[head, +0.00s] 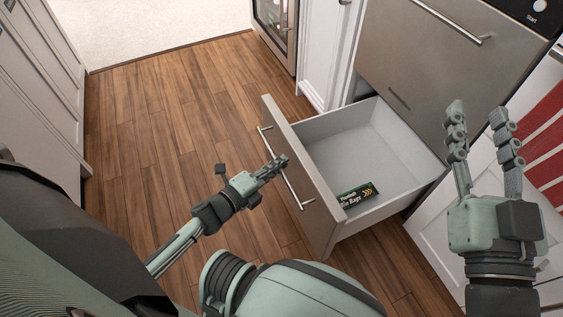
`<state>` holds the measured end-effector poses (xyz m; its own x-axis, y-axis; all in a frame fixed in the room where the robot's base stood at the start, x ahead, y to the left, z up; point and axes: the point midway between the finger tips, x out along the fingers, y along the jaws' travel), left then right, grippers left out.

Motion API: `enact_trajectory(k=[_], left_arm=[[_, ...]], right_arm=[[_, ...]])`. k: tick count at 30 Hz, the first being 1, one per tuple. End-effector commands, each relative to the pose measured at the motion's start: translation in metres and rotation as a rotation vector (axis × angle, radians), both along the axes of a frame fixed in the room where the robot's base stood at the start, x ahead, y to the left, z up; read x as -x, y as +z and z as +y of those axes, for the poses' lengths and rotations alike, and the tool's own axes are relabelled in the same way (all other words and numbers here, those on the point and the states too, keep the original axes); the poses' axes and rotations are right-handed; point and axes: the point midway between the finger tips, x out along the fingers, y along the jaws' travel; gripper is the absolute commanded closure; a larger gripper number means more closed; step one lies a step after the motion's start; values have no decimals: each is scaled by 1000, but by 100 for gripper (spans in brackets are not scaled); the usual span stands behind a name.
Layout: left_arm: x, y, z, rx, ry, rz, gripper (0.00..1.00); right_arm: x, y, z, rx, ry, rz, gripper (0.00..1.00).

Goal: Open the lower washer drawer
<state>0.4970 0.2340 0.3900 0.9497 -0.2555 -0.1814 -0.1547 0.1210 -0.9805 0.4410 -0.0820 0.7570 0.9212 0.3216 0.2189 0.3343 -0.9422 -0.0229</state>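The lower washer drawer (325,228) is pulled well out from the steel-fronted appliance, and its pale grey inside shows. Its bar handle (295,192) runs along the outer face. My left gripper (281,162) is at the middle of this handle, its fingers overlapping the bar in the head view. I cannot tell whether they touch or grip it. My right gripper (477,112) is open and empty, with its two fingers pointing up in the picture, to the right of the drawer. The upper drawer front (420,65) is closed and has its own bar handle (440,22).
A small green and black bag box (357,194) lies in the drawer near its front corner. White cabinets (328,55) and an oven (275,28) stand beyond the drawer. The wooden floor (165,120) between is clear.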

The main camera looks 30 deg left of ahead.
Motion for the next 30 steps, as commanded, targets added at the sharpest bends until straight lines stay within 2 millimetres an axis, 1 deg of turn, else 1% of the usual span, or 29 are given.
enact_trajectory(k=[1,5,13,17,20,27,30], left_arm=[[0,0,0,0,0,0,86],[0,0,0,0,0,0,70],[0,0,0,0,0,0,69],[7,1,1,1,0,1,69],[21,3,5,0,0,2,69],[70,12,18,0,0,4,69],[88,16,23,0,1,3,69]], right_arm=[[0,0,0,0,0,-1,60],[0,0,0,0,0,-1,60],[0,1,0,-1,0,-2,60],[0,1,0,-1,0,-2,60],[0,1,0,-1,0,-2,60],[0,1,0,-1,0,-2,60],[0,1,0,-1,0,-2,60]])
